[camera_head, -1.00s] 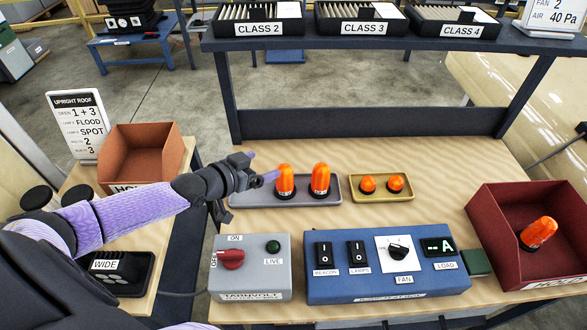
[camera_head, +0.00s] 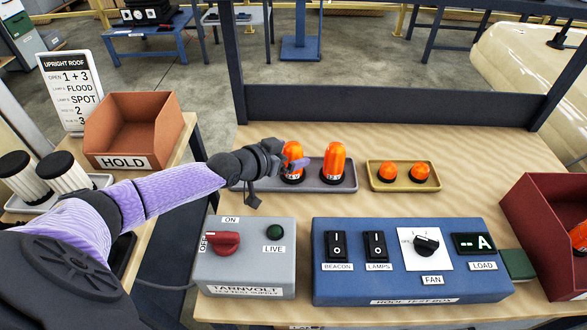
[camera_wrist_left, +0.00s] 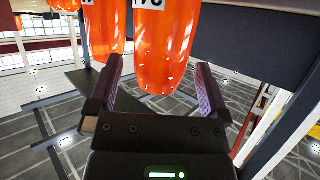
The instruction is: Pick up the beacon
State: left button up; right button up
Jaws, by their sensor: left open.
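Two tall orange beacons with dark bases stand upright on a grey tray (camera_head: 345,184): the left beacon (camera_head: 293,149) and the right beacon (camera_head: 334,160). My left gripper (camera_head: 291,161) is open at the left beacon, with a purple finger partly across its front. In the left wrist view, one orange beacon (camera_wrist_left: 165,50) shows between the two open fingers (camera_wrist_left: 158,90), with a white label at the top edge. A second beacon (camera_wrist_left: 103,28) is to its left. I cannot tell whether the fingers touch the beacon. My right gripper is not in view.
A yellow tray (camera_head: 403,186) holds two small orange domes. A grey supply box (camera_head: 245,260) and a blue test box (camera_head: 410,285) stand in front. A red bin (camera_head: 545,215) with an orange beacon is at right. An orange HOLD bin (camera_head: 135,125) is at left.

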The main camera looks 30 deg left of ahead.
pick_arm(q)
jog(key=shift+x, duration=0.85)
jog(key=shift+s, duration=0.1)
jog(key=shift+c, duration=0.3)
jog(key=shift+f, duration=0.1)
jog(key=c, duration=1.2)
grip_shut()
